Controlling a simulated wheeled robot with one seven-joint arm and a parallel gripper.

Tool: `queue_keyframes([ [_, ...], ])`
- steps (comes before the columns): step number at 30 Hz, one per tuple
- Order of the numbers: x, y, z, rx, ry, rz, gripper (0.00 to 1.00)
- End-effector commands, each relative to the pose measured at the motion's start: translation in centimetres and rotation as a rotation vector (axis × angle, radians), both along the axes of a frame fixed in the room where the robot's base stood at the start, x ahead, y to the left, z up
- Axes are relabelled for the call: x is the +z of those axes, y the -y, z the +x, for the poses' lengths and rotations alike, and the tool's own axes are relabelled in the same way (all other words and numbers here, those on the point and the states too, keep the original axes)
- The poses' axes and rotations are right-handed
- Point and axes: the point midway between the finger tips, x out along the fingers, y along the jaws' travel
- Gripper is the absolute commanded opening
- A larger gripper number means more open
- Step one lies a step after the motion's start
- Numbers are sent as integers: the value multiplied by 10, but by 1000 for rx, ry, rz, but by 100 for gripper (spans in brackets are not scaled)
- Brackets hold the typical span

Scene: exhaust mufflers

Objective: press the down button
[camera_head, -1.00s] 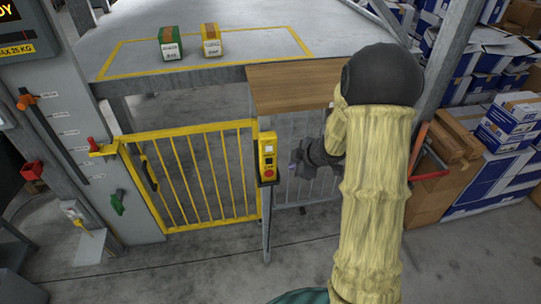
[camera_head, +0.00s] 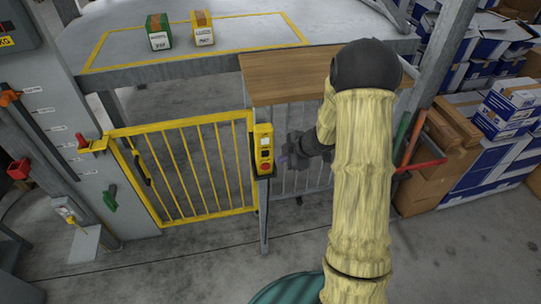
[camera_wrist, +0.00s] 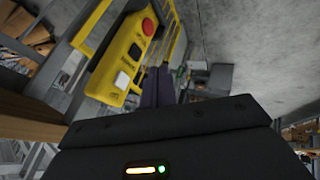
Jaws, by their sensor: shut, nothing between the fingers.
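The yellow control box (camera_head: 263,134) is on the post at the right end of the yellow gate. It carries a white button, a dark button and a red button in a column. In the wrist view the white button (camera_wrist: 122,80), dark button (camera_wrist: 135,51) and red button (camera_wrist: 148,26) show clearly; their labels are too small to read, so I cannot tell which is down. My gripper (camera_head: 285,159) is just right of the box, partly hidden by my arm. In the wrist view its dark fingers (camera_wrist: 158,76) are shut and empty, beside the box and apparently apart from it.
The yellow gate (camera_head: 185,125) stands left of the box. A wooden board (camera_head: 290,75) lies above it at the platform edge. A green box (camera_head: 158,32) and a yellow box (camera_head: 202,28) stand on the platform. Cartons (camera_head: 480,140) and a red bar (camera_head: 421,164) are at right.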

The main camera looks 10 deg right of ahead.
Motion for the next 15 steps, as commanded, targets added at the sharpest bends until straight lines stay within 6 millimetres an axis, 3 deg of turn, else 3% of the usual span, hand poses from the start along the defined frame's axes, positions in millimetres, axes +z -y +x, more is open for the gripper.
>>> queue_keyframes([
  [13,-60,-25,35,-4,-2,-1,0],
  [15,-56,-25,44,-5,2,-1,0],
])
